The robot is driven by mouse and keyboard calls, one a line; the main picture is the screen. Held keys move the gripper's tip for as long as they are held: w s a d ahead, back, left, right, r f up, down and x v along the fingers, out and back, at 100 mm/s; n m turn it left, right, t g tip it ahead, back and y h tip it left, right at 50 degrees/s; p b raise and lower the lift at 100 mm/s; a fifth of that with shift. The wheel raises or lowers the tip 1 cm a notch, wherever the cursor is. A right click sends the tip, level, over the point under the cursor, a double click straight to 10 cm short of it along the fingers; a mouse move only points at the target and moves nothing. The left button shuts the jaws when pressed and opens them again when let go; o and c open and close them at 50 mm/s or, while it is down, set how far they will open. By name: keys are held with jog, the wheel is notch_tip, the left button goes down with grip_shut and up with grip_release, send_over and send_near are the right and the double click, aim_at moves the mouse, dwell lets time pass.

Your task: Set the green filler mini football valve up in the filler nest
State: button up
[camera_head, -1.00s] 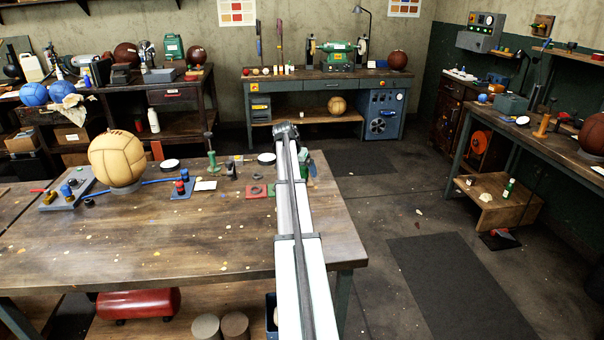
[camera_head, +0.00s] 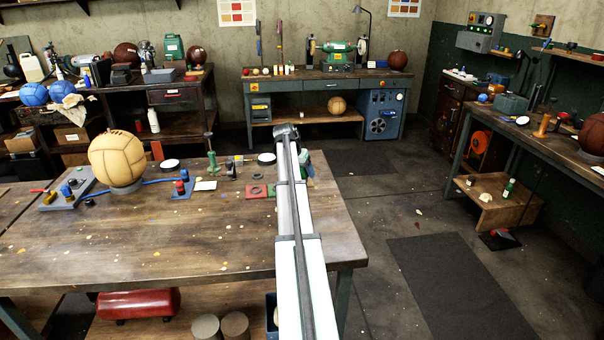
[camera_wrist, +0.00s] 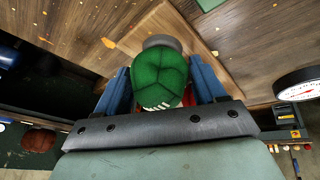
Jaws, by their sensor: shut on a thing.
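The green mini football (camera_wrist: 160,82) has dark panel seams and a short row of white marks, perhaps lacing, on its near lower edge. In the wrist view it sits between the two blue fingers of my gripper (camera_wrist: 160,66), which is shut on it. No valve can be made out on the side that shows. A grey round piece (camera_wrist: 161,41) shows just beyond the ball; whether they touch is unclear. In the head view my arm hides most of the gripper. Which piece is the filler nest is not clear.
On the bench (camera_head: 150,235) stand a large tan ball (camera_head: 117,158) on a ring, a green stand (camera_head: 211,160), and a red mat (camera_head: 256,191) with a dark ring. A white-faced dial (camera_wrist: 297,83) shows at right in the wrist view. The bench front is mostly clear.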

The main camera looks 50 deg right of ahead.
jog(key=r, duration=0.9)
jog(key=shift+w+a+r, duration=0.3)
jog(key=shift+w+r, duration=0.1)
jog(key=w+a+n, duration=0.2)
jog(key=w+a, duration=0.5)
jog(key=w, duration=0.5)
jog(key=n+t, duration=0.1)
jog(key=n, duration=0.2)
send_over(259, 173)
jog(key=a, duration=0.2)
jog(key=shift+f, duration=0.75)
jog(key=shift+s+d+f, duration=0.1)
jog(key=shift+f, duration=2.1)
jog(key=shift+s+d+f, duration=0.1)
jog(key=shift+f, duration=2.1)
jog(key=shift+f, duration=0.15)
jog(key=o, duration=1.2)
